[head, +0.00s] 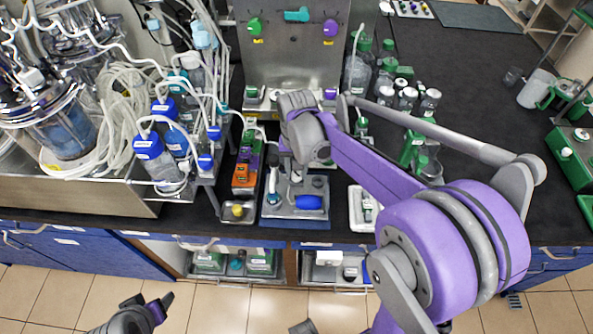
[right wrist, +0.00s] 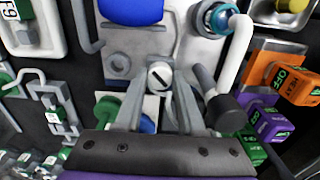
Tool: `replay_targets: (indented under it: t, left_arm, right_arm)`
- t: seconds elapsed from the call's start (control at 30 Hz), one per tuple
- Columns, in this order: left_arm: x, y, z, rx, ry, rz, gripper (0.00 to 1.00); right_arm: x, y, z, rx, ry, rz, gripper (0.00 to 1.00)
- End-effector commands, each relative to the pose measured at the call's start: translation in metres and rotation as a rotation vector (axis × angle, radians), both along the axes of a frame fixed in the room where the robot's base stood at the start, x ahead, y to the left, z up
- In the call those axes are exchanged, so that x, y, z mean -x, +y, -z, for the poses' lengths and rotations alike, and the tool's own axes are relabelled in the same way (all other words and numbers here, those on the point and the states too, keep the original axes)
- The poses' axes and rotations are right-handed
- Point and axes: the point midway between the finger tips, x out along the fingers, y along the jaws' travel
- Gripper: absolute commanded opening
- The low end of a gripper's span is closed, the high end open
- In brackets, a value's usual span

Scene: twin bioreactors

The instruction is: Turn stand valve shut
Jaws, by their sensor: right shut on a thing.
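My right gripper (head: 297,168) reaches down over a small grey stand (head: 292,211) at the front of the bench. In the right wrist view its two grey fingers (right wrist: 160,82) are shut on a small round white valve knob (right wrist: 160,74) with a dark slot line across its face. The knob sits above the stand's grey plate (right wrist: 160,42). In the head view my right wrist hides most of the knob. A blue part (head: 308,202) lies on the stand's front; it also shows in the wrist view (right wrist: 130,10). My left gripper (head: 150,302) is low at the left, away from the bench.
Orange (right wrist: 275,63) and purple (right wrist: 262,120) labelled blocks stand close beside the right gripper. A steel panel (head: 290,55) with coloured knobs stands behind. Blue-capped bottles (head: 155,158) and tubing crowd the left. A white tray (head: 364,221) lies right of the stand.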

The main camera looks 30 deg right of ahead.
Motion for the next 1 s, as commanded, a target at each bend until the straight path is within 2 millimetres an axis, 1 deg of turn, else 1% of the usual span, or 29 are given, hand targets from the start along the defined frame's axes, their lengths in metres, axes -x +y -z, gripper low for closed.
replay_targets:
  t: [0.3,0.6,0.8,1.0]
  left_arm:
    - [0.002,0.0,0.008,0.0,0.004,0.0,0.64]
    - [0.004,0.0,0.012,0.0,0.007,0.0,0.64]
    - [0.004,0.0,0.014,0.0,0.008,0.0,0.64]
    - [0.004,0.0,0.015,0.0,0.008,0.0,0.64]
  right_arm:
    - [0.0,0.0,0.001,0.0,0.001,0.298,0.0]
    - [0.0,0.0,0.0,0.0,0.001,0.555,0.0]
    - [0.0,0.0,0.0,0.0,0.001,0.678,0.0]
    - [0.0,0.0,0.0,0.0,0.0,0.752,0.0]
